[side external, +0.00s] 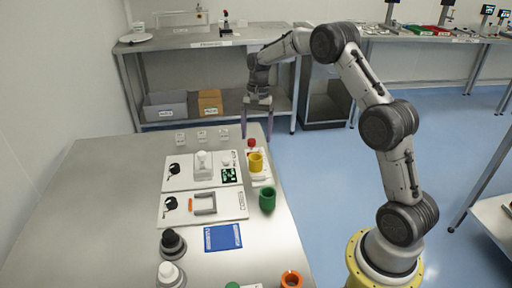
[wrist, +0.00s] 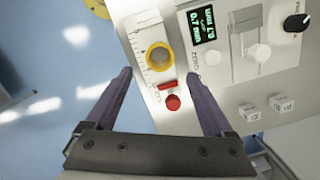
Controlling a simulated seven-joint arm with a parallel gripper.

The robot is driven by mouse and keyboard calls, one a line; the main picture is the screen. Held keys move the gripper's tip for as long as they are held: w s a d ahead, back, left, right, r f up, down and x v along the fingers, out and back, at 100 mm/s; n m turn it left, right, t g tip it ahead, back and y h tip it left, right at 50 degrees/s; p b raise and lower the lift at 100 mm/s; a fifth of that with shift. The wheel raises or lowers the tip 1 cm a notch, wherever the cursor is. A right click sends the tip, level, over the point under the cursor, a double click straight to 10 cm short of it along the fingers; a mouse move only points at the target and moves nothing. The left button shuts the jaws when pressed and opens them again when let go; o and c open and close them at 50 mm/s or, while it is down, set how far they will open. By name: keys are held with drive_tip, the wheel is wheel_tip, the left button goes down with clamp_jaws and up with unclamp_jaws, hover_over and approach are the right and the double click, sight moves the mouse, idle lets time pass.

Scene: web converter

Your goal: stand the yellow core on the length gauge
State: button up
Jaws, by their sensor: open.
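The yellow core (side external: 257,165) stands upright on the white length gauge (side external: 262,182) near the table's right edge. In the wrist view the yellow core (wrist: 149,61) is seen from above as a ring, on the gauge strip (wrist: 137,28) with scale marks. A red stop (wrist: 167,86) and red knob (wrist: 173,103) are at the strip's near end, apart from the core. My gripper (side external: 257,132) is open and empty, above and beyond the gauge's far end. In the wrist view its fingers (wrist: 158,77) are spread, with the core ahead between the tips' lines.
Left of the gauge lie a panel with a display (side external: 229,175) and a second panel (side external: 232,203). A blue mat (side external: 222,237) is nearer.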

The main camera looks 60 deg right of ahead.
drive_tip(key=s+a+r+n+t+h, duration=0.1)
drive_tip(key=s+a+r+n, duration=0.2)
drive_tip(key=s+a+r, duration=0.4)
drive_tip(key=s+a+r+n+t, duration=0.2)
drive_tip(key=s+a+r+n, duration=0.15)
drive_tip(key=r, duration=0.55)
drive_tip(key=s+a+n+t, duration=0.1)
drive_tip(key=s+a+n, duration=0.2)
drive_tip(key=s, duration=0.7)
drive_tip(key=s+a+f+n+t, duration=0.1)
drive_tip(key=s+a+n+t, duration=0.1)
drive_tip(key=s, duration=0.8)
drive_tip(key=shift+a+f+n+h, duration=0.3)
drive_tip(key=shift+a+n, duration=0.15)
drive_tip(key=shift+n, duration=0.5)
